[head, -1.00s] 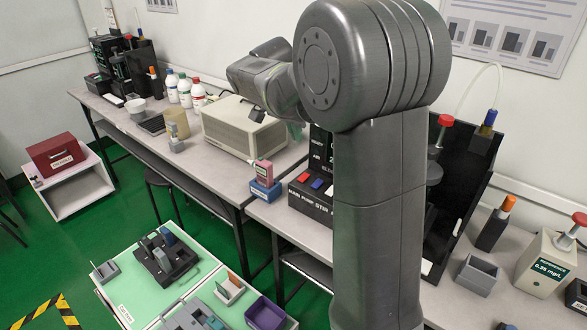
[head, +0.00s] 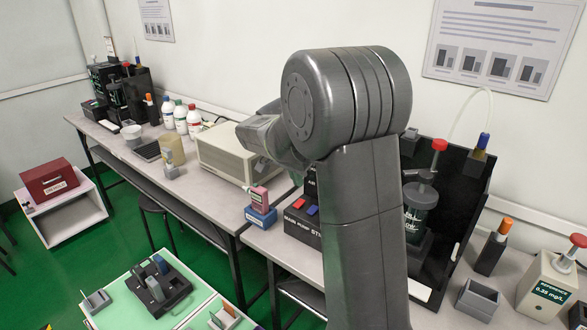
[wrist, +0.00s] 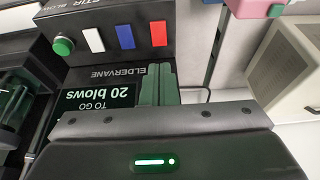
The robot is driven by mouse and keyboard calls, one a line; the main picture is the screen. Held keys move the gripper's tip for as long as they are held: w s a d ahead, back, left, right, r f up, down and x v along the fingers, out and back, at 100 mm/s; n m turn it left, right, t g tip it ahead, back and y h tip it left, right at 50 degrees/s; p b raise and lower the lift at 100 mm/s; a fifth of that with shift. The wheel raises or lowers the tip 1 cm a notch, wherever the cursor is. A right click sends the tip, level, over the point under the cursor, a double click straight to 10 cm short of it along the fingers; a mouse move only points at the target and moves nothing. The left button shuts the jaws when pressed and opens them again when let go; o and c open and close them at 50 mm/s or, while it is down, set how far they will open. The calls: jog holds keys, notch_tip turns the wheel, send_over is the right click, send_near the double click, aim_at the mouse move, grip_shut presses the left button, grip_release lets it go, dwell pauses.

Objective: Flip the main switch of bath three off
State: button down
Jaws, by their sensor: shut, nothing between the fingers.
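A black control box (head: 301,228) stands on the bench beside my arm in the head view, with its lettering partly hidden. The wrist view shows its red switch (wrist: 158,33), blue switch (wrist: 126,36), white switch (wrist: 93,39) and round green button (wrist: 63,45). No bath number is readable on it. My gripper (wrist: 158,70) is shut and empty, its fingertips in front of the box near the red switch. I cannot tell whether they touch. In the head view my arm hides the gripper. A display (wrist: 98,97) reads "20 blows to go".
A pink tester (head: 259,198) stands on a blue base left of the box. A beige instrument (head: 238,155) is farther back. A dark stand with a glass vessel (head: 418,215) is right of my arm. Another bath setup (head: 108,85) is at the far left end.

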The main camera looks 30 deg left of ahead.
aim_at(299, 204)
jog(key=x, duration=0.6)
jog(key=shift+s+f, duration=0.2)
jog(key=shift+s, duration=0.15)
jog(key=shift+f+b, duration=0.2)
jog(key=shift+b, duration=0.2)
jog(key=shift+s+f, duration=0.1)
jog(key=shift+s, duration=0.15)
jog(key=shift+s+b, duration=0.35)
jog(key=shift+s, duration=0.2)
jog(key=shift+a, duration=0.1)
